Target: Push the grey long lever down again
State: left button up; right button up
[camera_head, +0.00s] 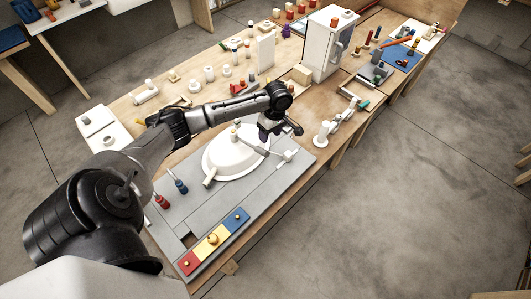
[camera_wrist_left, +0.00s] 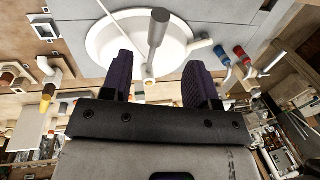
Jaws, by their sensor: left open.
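The grey long lever (camera_head: 252,146) reaches out from a small post on the white round basin (camera_head: 222,160), which sits on a grey panel. In the left wrist view the lever (camera_wrist_left: 157,32) shows as a grey rod, its thick end toward the camera, in front of the white basin (camera_wrist_left: 105,42). My left gripper (camera_head: 278,134) hangs over the right side of the basin, close to the lever. Its two dark purple fingers are apart in the left wrist view (camera_wrist_left: 160,75), with nothing held between them. Whether a finger touches the lever I cannot tell. My right gripper is out of view.
Red and blue small handles (camera_head: 180,186) stand left of the basin. A red, yellow and blue strip (camera_head: 213,241) lies at the panel's front. A white fitting (camera_head: 287,156) is right of the basin. A white cabinet (camera_head: 328,45) and several small parts stand behind.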

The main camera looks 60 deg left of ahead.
aim_at(266, 151)
pick_arm(q)
jog(key=f, duration=0.3)
jog(key=s+f, duration=0.1)
jog(key=f, duration=0.3)
jog(key=s+f, duration=0.1)
jog(key=f, duration=0.3)
jog(key=shift+d+f+p, duration=0.2)
jog(key=shift+p, duration=0.15)
grip_shut()
